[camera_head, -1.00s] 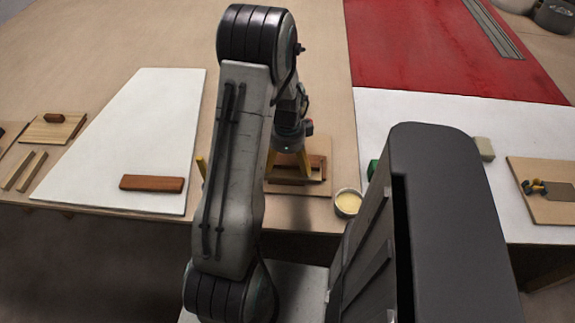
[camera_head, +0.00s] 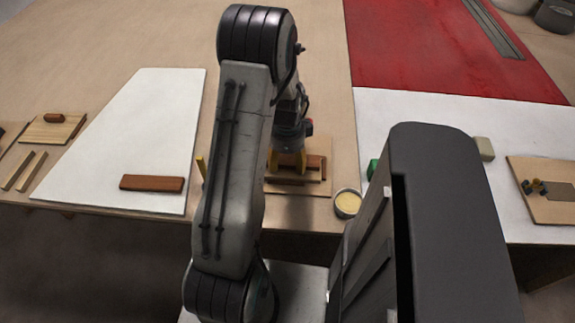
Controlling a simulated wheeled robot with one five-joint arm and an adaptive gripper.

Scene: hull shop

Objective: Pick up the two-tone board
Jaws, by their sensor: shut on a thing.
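My gripper (camera_head: 287,163) points down over a pale wooden board (camera_head: 322,148) near the table's front edge, just right of my arm link. Its yellow fingers are closed on a brown wooden piece (camera_head: 316,163), which I take to be the two-tone board. Only part of this piece shows; the fingers and my arm hide the rest, and its two tones are not clear. I cannot tell whether it is lifted off the pale board or still touches it.
A white panel (camera_head: 125,130) bears a brown block (camera_head: 152,184) on the left. A small cup (camera_head: 347,204) stands close right of the pale board. A green object (camera_head: 373,169) is partly hidden by my grey column. Another board (camera_head: 550,208) lies far right.

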